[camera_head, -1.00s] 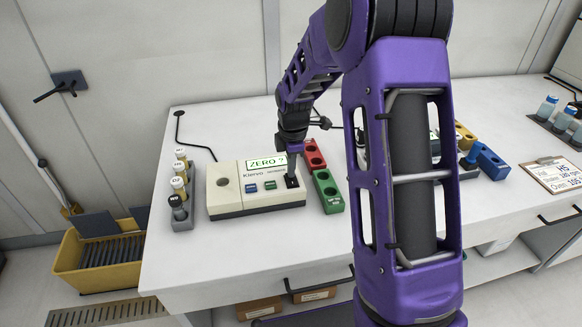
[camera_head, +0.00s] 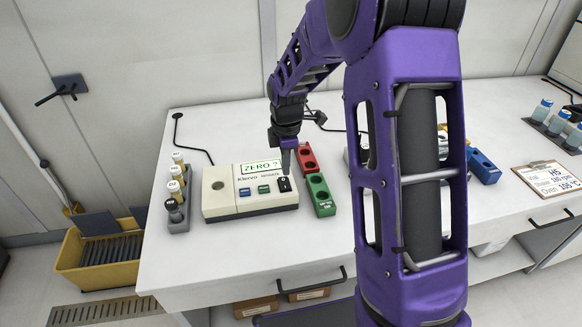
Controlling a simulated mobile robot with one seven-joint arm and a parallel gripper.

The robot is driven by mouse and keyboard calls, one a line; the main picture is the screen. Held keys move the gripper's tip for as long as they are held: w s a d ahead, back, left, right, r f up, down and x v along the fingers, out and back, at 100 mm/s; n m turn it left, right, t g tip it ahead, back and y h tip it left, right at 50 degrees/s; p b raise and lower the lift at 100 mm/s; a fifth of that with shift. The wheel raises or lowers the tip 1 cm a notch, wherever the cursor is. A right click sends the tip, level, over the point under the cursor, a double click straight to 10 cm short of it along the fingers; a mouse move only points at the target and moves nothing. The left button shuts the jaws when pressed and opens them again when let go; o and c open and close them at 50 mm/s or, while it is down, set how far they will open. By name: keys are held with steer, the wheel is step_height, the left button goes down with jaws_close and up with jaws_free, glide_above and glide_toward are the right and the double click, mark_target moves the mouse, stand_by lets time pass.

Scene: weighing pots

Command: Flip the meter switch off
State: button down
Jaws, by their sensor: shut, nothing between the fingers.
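The meter (camera_head: 232,207) is a cream box on the white bench, left of my arm. Its display (camera_head: 262,167) is lit and reads "ZERO ?". A black rocker switch (camera_head: 284,185) sits at the right end of its front panel, beside a blue button (camera_head: 244,192) and a green button (camera_head: 264,189). My gripper (camera_head: 286,172) points down, shut and empty, just above and behind the switch. I cannot tell whether its tips touch the meter. The switch's exact tilt is too small to tell.
A red block (camera_head: 306,158) and a green block (camera_head: 321,196) with holes stand close to the meter's right. My arm hides the bench's middle. A clipboard (camera_head: 548,179) lies at the right.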

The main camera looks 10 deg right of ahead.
mark_target(283, 180)
step_height(283, 180, up, 9)
steer(key=s, duration=0.1)
steer(key=shift+w, duration=0.1)
stand_by(0.4)
steer(key=shift+w+a+r, duration=0.15)
steer(key=shift+w+r, duration=0.05)
steer(key=shift+w, duration=0.45)
steer(key=shift+f, duration=0.1)
steer(key=f, duration=0.4)
steer(key=w+f, duration=0.1)
steer(key=f, duration=0.8)
steer(key=shift+w+f+b, duration=0.35)
